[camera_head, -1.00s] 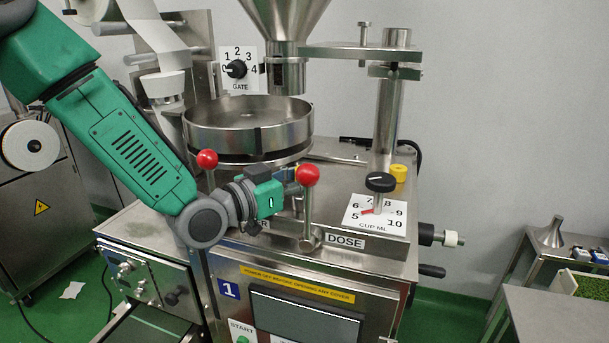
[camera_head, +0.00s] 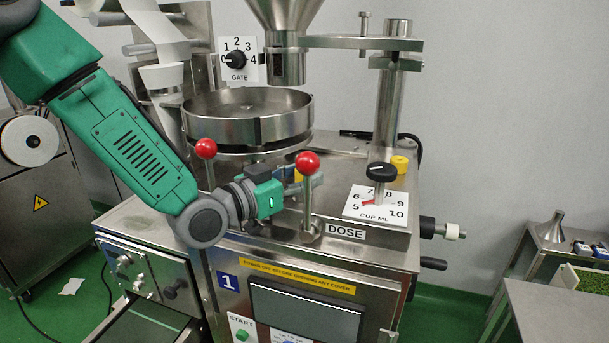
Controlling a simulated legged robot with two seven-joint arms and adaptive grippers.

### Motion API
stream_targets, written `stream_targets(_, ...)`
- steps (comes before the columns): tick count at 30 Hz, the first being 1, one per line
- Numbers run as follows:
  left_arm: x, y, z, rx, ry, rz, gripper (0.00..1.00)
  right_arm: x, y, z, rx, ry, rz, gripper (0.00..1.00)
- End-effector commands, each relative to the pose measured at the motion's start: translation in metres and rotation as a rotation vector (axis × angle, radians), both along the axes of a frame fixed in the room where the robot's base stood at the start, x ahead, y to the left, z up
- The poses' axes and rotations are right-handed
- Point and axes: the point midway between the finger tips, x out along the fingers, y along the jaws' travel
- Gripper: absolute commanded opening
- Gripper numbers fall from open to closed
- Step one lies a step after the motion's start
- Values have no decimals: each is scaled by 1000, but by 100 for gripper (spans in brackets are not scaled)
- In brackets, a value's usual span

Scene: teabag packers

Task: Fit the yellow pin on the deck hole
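My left gripper (camera_head: 298,186) is over the machine deck, behind the right red-ball lever (camera_head: 307,162). The lever and the gripper's own body hide much of its fingers, so I cannot tell whether they are open or shut. A small yellow piece (camera_head: 298,175) shows at the fingers, left of the lever's red ball. It is mostly hidden, and I cannot tell whether it is gripped. A short yellow cylinder (camera_head: 399,165) stands on the deck at the back right, behind the black dose knob (camera_head: 381,172). I cannot make out a deck hole. My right gripper is not in view.
A second red-ball lever (camera_head: 205,148) stands left of the gripper. A round steel pan (camera_head: 247,120) and a hopper (camera_head: 287,40) are behind and above it. A steel post (camera_head: 388,110) rises from the deck behind the knob. Some bare deck lies between the right lever and the CUP ML dial plate (camera_head: 375,205).

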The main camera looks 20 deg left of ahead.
Motion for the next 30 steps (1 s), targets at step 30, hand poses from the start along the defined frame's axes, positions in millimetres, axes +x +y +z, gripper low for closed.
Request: stream_targets(30,-99,64,-1,0,2,0,36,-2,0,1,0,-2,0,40)
